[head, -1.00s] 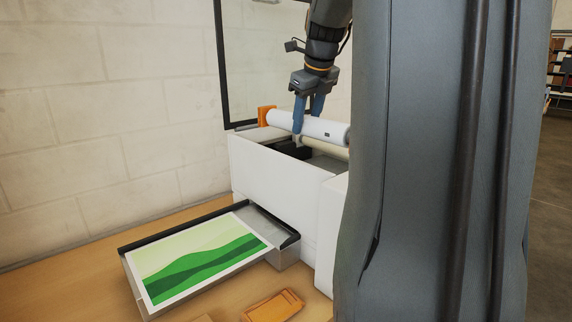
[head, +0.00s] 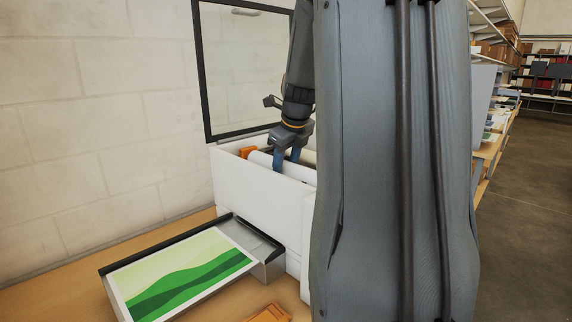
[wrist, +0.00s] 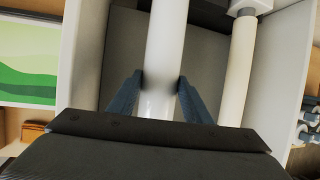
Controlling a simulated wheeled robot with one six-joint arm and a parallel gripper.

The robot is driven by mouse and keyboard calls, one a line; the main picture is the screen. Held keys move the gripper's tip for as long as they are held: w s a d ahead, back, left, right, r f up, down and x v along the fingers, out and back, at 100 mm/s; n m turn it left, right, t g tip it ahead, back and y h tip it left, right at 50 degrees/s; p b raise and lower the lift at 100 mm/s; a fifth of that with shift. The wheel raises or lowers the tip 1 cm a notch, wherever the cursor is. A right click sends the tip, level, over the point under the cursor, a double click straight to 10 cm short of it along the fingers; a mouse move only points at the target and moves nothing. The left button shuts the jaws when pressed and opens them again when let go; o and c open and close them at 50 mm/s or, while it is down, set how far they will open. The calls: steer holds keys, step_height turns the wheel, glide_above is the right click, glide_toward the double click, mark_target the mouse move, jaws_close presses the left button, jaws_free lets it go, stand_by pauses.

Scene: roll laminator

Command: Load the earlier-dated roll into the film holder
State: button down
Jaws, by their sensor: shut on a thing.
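My gripper (head: 287,158) is shut on a white film roll (head: 259,160) and points down inside the open laminator (head: 255,190). In the wrist view the blue fingers of my gripper (wrist: 158,82) press on both sides of the glossy white roll (wrist: 166,45), which lies between the machine's white side walls. An orange block (head: 246,152) stands near the roll's left end. A second, cream roll or roller (wrist: 238,70) lies to the right in the wrist view. My arm hides the roll's right end in the head view. No date is readable.
The lid (head: 201,70), a dark frame with a clear pane, stands raised behind the laminator. A tray (head: 268,268) in front carries a green landscape print (head: 185,280). An orange object (head: 266,314) lies on the wooden table. Shelves stand far right.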

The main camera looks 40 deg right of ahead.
steer(key=shift+f, duration=0.25)
steer(key=c, duration=0.9)
jaws_free()
steer(key=shift+f, duration=0.1)
steer(key=shift+r, duration=0.3)
steer(key=b+v, duration=0.2)
steer(key=v, duration=1)
steer(key=shift+r, duration=0.1)
